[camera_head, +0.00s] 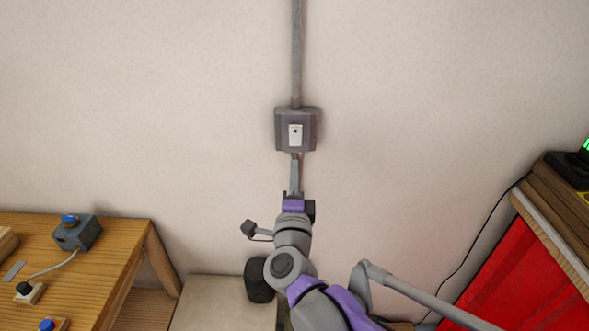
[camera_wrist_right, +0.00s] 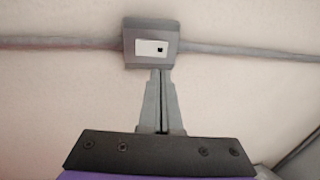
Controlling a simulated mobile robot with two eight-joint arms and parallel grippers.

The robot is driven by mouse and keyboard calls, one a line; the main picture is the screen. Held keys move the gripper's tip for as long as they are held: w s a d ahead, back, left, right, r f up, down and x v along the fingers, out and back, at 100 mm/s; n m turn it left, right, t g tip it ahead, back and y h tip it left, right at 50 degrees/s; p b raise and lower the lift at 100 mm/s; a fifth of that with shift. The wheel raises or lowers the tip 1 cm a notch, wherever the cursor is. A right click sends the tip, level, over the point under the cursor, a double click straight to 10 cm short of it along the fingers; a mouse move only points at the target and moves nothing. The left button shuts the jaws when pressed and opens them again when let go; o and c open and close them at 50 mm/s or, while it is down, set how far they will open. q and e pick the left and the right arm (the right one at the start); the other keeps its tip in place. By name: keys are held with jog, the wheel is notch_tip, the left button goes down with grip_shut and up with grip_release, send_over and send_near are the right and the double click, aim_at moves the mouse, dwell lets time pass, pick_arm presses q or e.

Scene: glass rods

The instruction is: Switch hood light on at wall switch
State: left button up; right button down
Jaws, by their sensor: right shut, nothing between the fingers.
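The wall switch is a grey box (camera_head: 283,130) on a vertical conduit, with a small white rocker plate (camera_head: 296,134) bearing a dark dot. The box also shows in the right wrist view (camera_wrist_right: 151,31), with its white plate (camera_wrist_right: 149,47) facing me. My right gripper (camera_head: 295,163) is shut and empty, its fingertips just below the box in the head view. In the right wrist view the shut fingertips (camera_wrist_right: 160,74) end close to the box's edge; I cannot tell whether they touch. My left gripper is not in view. The hood light itself is not in view.
A wooden table (camera_head: 130,245) stands at the left with a grey box with a blue button (camera_head: 77,233) and smaller button blocks. A red cabinet (camera_head: 520,270) with stacked boards stands at the right. The wall around the switch is clear apart from the conduit (camera_head: 297,50).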

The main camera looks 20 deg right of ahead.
aim_at(296, 132)
jog(key=p+x, duration=0.1)
jog(key=x, duration=1)
jog(key=shift+p, duration=0.35)
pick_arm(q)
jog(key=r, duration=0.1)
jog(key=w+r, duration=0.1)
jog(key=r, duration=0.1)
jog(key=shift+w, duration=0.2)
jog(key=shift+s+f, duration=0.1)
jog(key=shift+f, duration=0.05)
pick_arm(e)
jog(key=shift+w, duration=0.2)
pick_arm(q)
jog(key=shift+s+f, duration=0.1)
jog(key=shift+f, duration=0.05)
pick_arm(e)
jog(key=shift+s+r, duration=0.1)
jog(key=shift+s, duration=0.05)
